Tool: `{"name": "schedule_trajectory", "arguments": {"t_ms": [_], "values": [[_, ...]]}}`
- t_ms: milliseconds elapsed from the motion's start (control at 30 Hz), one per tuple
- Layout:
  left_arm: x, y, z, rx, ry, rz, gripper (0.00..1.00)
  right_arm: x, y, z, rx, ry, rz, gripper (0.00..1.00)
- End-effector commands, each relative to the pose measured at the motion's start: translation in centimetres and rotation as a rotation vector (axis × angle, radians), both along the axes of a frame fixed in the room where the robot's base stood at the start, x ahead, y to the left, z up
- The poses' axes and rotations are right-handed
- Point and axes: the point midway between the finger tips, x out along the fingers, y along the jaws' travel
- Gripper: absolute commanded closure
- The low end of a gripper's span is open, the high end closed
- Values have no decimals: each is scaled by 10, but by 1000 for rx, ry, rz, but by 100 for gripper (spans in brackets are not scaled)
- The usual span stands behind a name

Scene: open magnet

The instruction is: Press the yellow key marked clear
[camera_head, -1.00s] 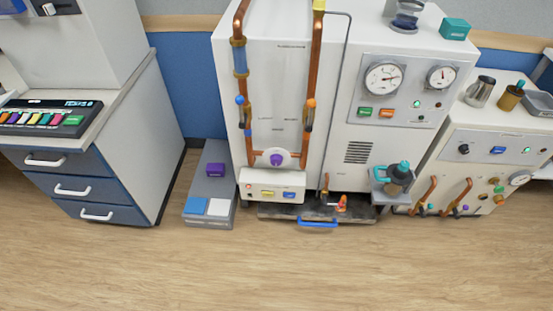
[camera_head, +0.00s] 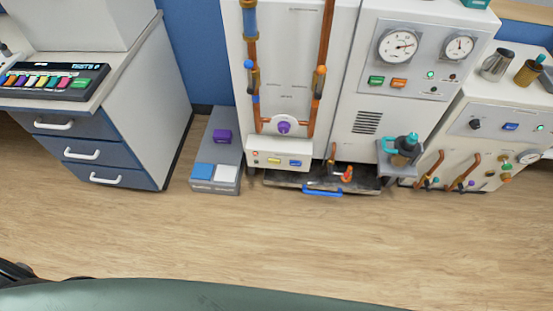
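A black keypad (camera_head: 57,83) with a row of coloured keys and a lit display sits on top of the left cabinet, at the left of the view. One key in its row looks yellow, but its marking is too small to read. A separate yellow button (camera_head: 274,161) is on the white panel below the copper pipes, beside a blue button (camera_head: 295,163). Its label is also unreadable. Neither of my grippers shows in the view.
The cabinet (camera_head: 157,115) has several blue drawers. A grey pedestal (camera_head: 228,150) with a purple block stands right of it. The white machine (camera_head: 345,75) with gauges fills the middle. The wood floor (camera_head: 250,235) in front is clear. Part of my body crosses the bottom edge.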

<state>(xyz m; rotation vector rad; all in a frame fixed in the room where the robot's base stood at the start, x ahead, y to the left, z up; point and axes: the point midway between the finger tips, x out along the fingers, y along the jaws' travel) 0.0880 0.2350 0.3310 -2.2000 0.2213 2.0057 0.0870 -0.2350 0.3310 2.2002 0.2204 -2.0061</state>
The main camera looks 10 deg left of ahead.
Motion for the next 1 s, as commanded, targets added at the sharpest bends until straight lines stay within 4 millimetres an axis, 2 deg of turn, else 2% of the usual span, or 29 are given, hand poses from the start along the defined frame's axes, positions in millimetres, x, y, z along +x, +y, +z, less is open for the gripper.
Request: {"name": "schedule_trajectory", "arguments": {"t_ms": [433, 467, 600, 1000], "values": [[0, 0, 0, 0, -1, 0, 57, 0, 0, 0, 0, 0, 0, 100], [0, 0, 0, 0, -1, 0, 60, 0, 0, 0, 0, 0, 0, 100], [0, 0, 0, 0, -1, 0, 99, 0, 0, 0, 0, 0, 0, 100], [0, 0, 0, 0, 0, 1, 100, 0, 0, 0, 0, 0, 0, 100]]}}
